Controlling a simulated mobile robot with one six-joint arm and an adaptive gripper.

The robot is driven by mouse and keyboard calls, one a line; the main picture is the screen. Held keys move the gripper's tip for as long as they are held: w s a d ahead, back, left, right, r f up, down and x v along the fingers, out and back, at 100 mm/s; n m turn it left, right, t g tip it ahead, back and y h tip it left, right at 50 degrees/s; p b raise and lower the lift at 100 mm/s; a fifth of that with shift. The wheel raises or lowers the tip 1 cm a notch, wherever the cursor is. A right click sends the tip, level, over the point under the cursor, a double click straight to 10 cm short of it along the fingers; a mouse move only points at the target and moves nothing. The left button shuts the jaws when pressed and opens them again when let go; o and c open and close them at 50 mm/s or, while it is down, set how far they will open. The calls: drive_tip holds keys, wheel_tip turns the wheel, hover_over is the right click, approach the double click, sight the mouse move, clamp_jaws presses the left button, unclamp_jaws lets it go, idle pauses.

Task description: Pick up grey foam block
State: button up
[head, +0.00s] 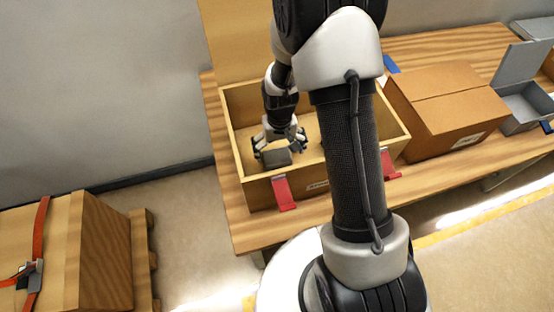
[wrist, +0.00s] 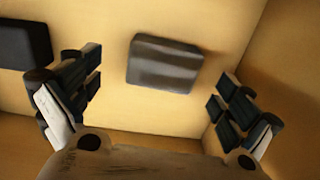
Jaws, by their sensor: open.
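The grey foam block (head: 277,158) is inside an open wooden box, near its front wall. In the wrist view the block (wrist: 165,63) is a rounded grey slab with darker bands, resting on the box floor. My gripper (head: 280,142) reaches down into the box right at the block. In the wrist view its two fingers (wrist: 156,80) are spread wide, one to each side of the block, with clear gaps. Nothing is held. I cannot tell how far the fingertips are above the floor.
The wooden box (head: 245,165) has walls around my gripper and red tabs (head: 284,193) on its front. A black block (wrist: 22,45) lies left of the grey one in the wrist view. A closed cardboard box (head: 445,105) and an open grey box (head: 520,108) stand to the right.

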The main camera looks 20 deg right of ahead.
sight(277, 155)
drive_tip(key=f, duration=0.1)
drive_tip(key=f+b, duration=0.1)
drive_tip(key=f, duration=0.1)
drive_tip(key=f+b, duration=0.1)
drive_tip(key=f, duration=0.1)
drive_tip(key=shift+w+a+f, duration=0.15)
drive_tip(key=shift+w+a, duration=0.1)
drive_tip(key=shift+w, duration=0.05)
drive_tip(key=c, duration=1)
